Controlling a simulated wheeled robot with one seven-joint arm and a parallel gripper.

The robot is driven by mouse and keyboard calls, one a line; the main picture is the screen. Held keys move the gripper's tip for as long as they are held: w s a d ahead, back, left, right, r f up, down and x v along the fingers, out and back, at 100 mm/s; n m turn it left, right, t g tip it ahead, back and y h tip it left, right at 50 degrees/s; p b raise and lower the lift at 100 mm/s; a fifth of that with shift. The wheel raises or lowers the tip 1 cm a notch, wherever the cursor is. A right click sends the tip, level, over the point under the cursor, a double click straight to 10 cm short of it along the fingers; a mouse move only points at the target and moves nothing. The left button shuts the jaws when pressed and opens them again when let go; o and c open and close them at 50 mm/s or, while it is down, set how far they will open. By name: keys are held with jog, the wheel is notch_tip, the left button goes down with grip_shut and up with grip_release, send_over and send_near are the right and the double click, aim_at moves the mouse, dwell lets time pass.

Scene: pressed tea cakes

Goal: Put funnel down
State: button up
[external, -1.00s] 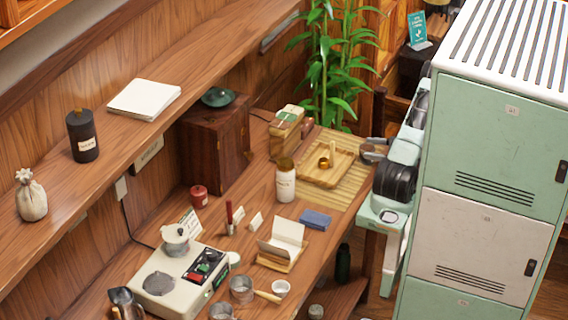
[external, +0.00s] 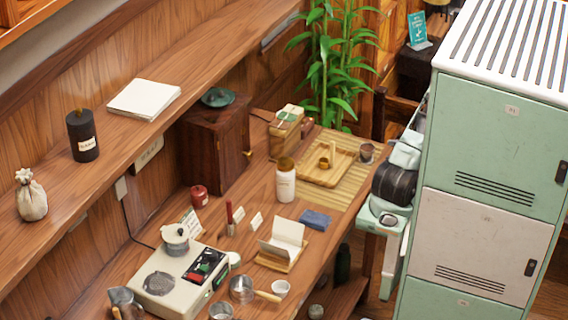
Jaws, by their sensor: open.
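A small dark, cup-shaped piece (external: 366,152) stands on the slatted mat (external: 345,195), just right of the wooden tray. It may be the funnel, but it is too small to be sure. The square wooden tray (external: 309,173) lies on the mat and holds a small brass-coloured piece with a pale upright stick (external: 323,162). Nothing touches the dark piece. My arm is folded beside the mint cabinet at the right, clear of the table. My gripper cannot be made out there.
A white bottle with a brown cap (external: 286,185) stands left of the mat, with a wooden box (external: 285,133) behind it. A blue cloth (external: 314,219) lies near the front edge. The mint cabinet (external: 500,135) crowds the right side.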

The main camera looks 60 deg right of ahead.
jog(key=w+a+r+n+g+y+p, duration=0.3)
jog(key=a+r+n+g+y+p, duration=0.2)
jog(key=a+r+n+g+p, duration=0.6)
jog(key=w+d+r+n+g+h+p, duration=0.6)
jog(key=w+d+r+n+h+p, duration=0.1)
jog(key=d+r+h, duration=0.15)
jog(key=h, duration=0.1)
send_over(367, 147)
notch_tip(367, 147, down, 11)
jog(key=shift+f+b, duration=0.1)
jog(key=shift+b, duration=0.25)
jog(key=shift+f, duration=2.9)
jog(key=shift+c, duration=0.3)
jog(key=c, duration=1.1)
